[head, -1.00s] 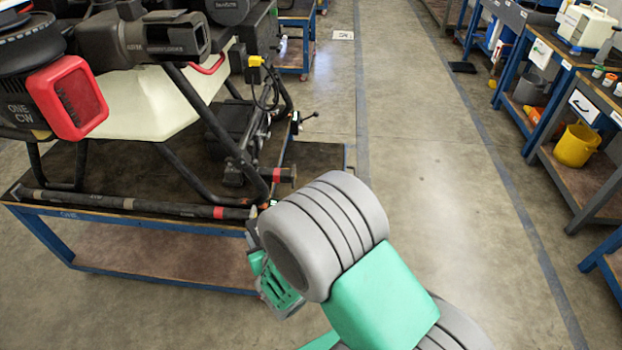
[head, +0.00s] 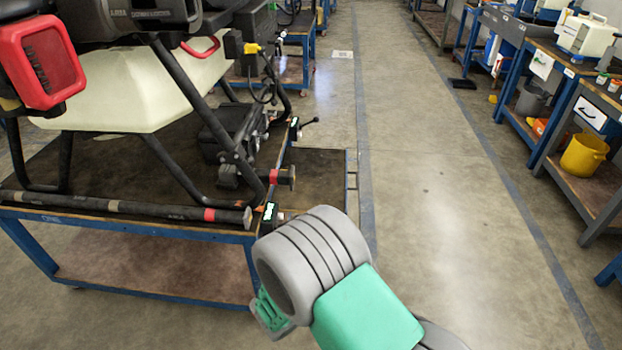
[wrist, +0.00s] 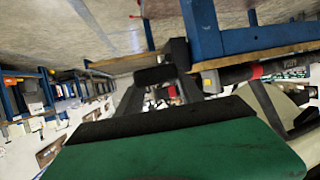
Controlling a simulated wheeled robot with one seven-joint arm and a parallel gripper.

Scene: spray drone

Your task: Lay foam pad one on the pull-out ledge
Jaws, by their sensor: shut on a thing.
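My gripper (head: 268,312) is mostly hidden behind my grey and green wrist in the head view, just off the blue table's front right corner. In the wrist view a dark, blunt part (wrist: 155,75) shows beyond a broad green surface with a black edge. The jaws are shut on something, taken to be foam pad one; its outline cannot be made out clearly. A brown board (head: 325,185) at the table's right side, with a small metal handle at its outer edge, looks like the pull-out ledge. It looks bare where I can see it.
The spray drone with its cream tank (head: 130,95) stands on the blue-framed table (head: 125,225). A dark pipe with red bands (head: 120,207) lies along the table's front edge. Open floor (head: 430,210) lies to the right, with workbenches and a yellow bucket (head: 583,153) beyond.

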